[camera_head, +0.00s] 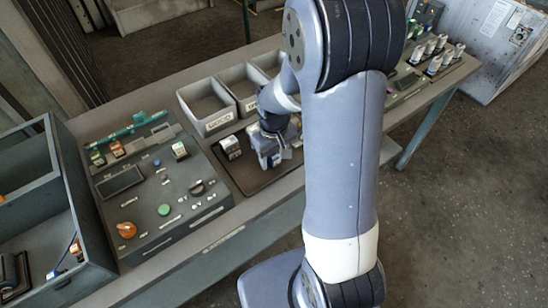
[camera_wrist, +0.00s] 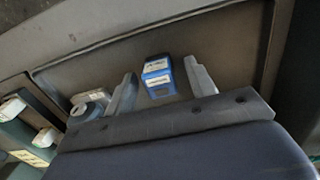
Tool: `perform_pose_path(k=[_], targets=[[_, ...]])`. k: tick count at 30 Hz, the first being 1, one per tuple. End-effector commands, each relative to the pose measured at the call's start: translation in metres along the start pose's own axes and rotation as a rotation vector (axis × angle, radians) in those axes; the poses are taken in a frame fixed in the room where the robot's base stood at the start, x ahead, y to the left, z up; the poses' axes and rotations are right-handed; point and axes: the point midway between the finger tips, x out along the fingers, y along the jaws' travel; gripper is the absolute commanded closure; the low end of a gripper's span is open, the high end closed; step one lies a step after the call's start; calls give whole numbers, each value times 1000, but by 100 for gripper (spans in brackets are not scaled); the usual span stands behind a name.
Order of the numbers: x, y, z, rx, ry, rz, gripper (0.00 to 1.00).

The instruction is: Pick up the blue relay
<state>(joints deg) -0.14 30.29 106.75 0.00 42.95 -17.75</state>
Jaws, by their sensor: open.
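The blue relay (camera_wrist: 158,77) shows in the wrist view as a small blue block with white labels on its top. It sits on the dark tray (camera_wrist: 220,40), in the gap between the two fingers of my gripper (camera_wrist: 161,70). The fingers are apart, with a visible space on either side of the relay. I cannot tell how far above the relay they are. In the head view my gripper (camera_head: 272,155) is low over the tray, and I cannot make out the blue relay there.
A dark relay with a white face (camera_head: 230,147) stands left of my gripper. Open grey bins (camera_head: 208,101) line the back. A control panel (camera_head: 150,190) with an orange knob and green button is at left. Several capped cylinders (camera_head: 435,62) stand at the far right.

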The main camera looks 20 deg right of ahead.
Motion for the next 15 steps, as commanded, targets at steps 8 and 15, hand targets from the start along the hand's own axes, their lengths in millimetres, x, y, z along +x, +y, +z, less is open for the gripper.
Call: perform_pose_path(k=[8, 15], targets=[[1, 0, 0, 0, 0, 0, 51], [1, 0, 0, 0, 0, 0, 71]])
